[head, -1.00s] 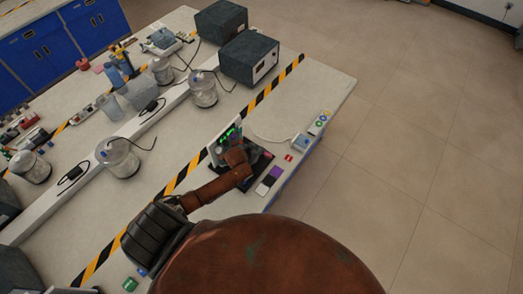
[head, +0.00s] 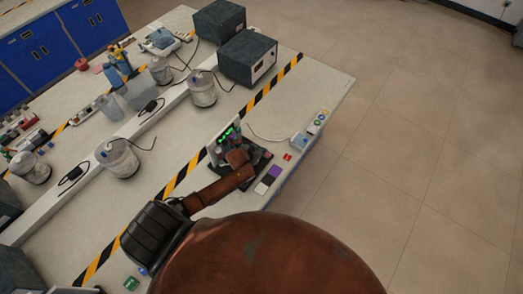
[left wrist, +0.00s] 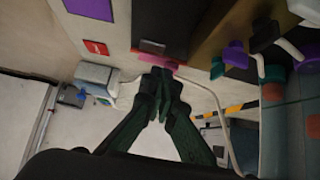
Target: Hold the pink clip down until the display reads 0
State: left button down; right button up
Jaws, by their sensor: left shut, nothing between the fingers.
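The pink clip (left wrist: 158,61) shows in the left wrist view at the edge of the dark device base, just beyond my fingertips. My left gripper (left wrist: 161,74) is shut and empty, its tips at the clip; I cannot tell whether they press it. In the head view my left gripper (head: 238,148) is over the device, and my wrist hides the clip there. The display (head: 227,134) shows green digits too small to read. Purple (left wrist: 235,56) and teal (left wrist: 218,68) clips sit to the right in the left wrist view. My right gripper is not in view.
Purple, white and black blocks (head: 268,179) and a small red item (head: 287,157) lie beside the device. A white cable runs to a small box (head: 299,141). Glass jars (head: 119,157) and dark boxes (head: 248,58) stand farther back. The table's right edge is close.

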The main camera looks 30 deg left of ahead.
pick_arm(q)
jog(key=shift+r, duration=0.1)
jog(key=shift+r+p, duration=0.25)
jog(key=shift+p, duration=0.1)
jog(key=p+v, duration=0.1)
jog(key=v, duration=0.5)
jog(key=w+r+p+v, duration=0.1)
jog(key=v, duration=0.5)
jog(key=shift+r+p, duration=0.3)
jog(key=shift+r, duration=0.15)
jog(key=shift+w, duration=0.2)
